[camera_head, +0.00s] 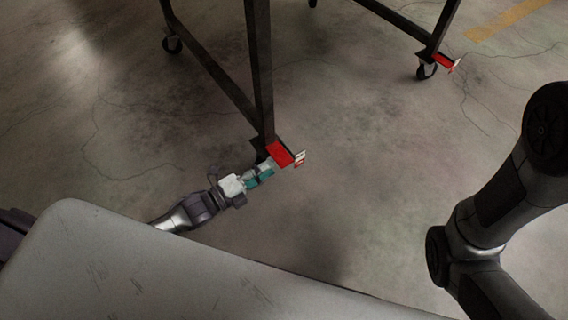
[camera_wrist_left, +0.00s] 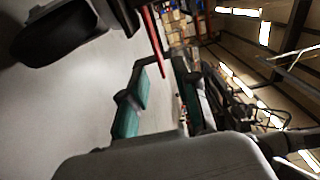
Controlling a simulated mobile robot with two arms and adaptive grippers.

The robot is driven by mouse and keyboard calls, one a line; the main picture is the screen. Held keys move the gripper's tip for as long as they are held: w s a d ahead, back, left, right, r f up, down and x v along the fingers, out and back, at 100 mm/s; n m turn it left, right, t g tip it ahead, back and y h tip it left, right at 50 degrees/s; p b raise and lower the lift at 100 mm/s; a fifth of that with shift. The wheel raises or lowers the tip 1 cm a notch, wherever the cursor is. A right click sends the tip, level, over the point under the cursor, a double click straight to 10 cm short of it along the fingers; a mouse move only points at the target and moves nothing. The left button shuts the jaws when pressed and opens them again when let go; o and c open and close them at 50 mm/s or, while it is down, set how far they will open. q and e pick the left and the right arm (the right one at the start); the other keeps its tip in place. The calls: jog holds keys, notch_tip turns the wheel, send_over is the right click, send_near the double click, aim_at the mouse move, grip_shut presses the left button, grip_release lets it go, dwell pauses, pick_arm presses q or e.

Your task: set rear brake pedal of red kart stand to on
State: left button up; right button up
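The kart stand (camera_head: 260,75) is a dark metal frame on casters. A red brake pedal (camera_head: 280,152) with a white-and-red tip sits at the foot of its nearest leg. My left gripper (camera_head: 266,172), with teal finger pads, is low by the floor, just below and left of this pedal. In the left wrist view the fingers (camera_wrist_left: 158,95) stand apart with nothing seen between them. There the red pedal (camera_wrist_left: 154,42) shows edge-on beyond the fingertips, beside the dark caster wheel (camera_wrist_left: 55,32). Contact with the pedal cannot be told. My right gripper is out of view.
A second red pedal (camera_head: 445,62) is on the caster (camera_head: 426,71) at the stand's right leg. The concrete floor (camera_head: 370,170) around the near leg is clear. My right arm fills the right side.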

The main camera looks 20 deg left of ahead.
aim_at(284, 159)
pick_arm(q)
jog(key=b+x, duration=0.2)
jog(key=x, duration=0.3)
jog(key=shift+a+f, duration=0.1)
jog(key=shift+f, duration=0.1)
jog(key=shift+b+x, duration=0.3)
jog(key=shift+x, duration=0.45)
jog(key=shift+r, duration=0.2)
grip_shut()
